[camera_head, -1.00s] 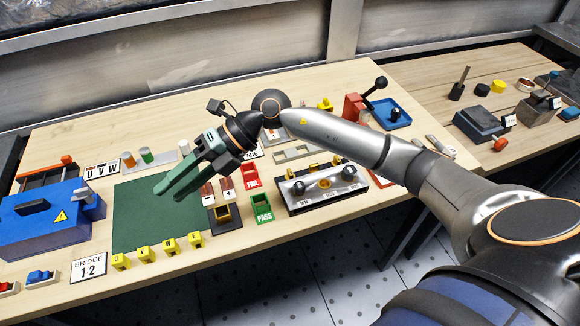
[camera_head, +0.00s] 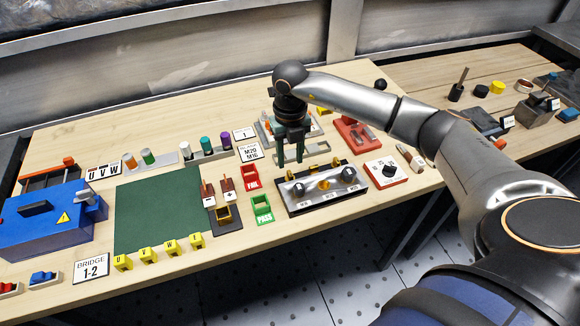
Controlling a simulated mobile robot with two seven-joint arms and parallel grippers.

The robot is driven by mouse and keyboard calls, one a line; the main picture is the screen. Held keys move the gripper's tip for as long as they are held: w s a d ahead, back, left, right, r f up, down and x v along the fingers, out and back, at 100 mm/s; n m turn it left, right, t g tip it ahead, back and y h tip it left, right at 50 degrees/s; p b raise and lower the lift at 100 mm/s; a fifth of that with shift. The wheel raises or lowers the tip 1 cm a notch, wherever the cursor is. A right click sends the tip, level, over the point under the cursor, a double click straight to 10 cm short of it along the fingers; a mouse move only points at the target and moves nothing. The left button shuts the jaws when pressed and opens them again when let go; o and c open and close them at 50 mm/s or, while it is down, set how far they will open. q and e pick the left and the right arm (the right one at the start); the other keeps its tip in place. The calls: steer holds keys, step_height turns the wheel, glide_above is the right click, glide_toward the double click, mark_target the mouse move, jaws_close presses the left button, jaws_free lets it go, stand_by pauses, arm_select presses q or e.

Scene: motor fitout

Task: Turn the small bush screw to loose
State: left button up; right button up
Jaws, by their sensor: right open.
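A dark block with a shiny metal plate (camera_head: 318,186) stands at the table's front middle. It carries a black knob at each end (camera_head: 299,189) (camera_head: 348,174) and a brass-coloured fitting (camera_head: 323,184) between them. Its small labels are too small to read, so I cannot tell which part is the small bush screw or how it is set. My right gripper (camera_head: 290,163) is open and empty. It points down just behind the left part of the block, its fingers apart. I cannot tell its height above the table. My left gripper is not in view.
A dial with a black knob on a white plate (camera_head: 385,172) lies right of the block. Red FAIL (camera_head: 251,179) and green PASS (camera_head: 262,208) bins stand to its left, beyond them a green mat (camera_head: 155,210). A red fixture (camera_head: 355,133) stands behind. Bare wood lies at the back left.

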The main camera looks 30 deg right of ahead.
mark_target(290, 173)
step_height(290, 173, down, 5)
stand_by(0.3)
jaws_close()
stand_by(0.5)
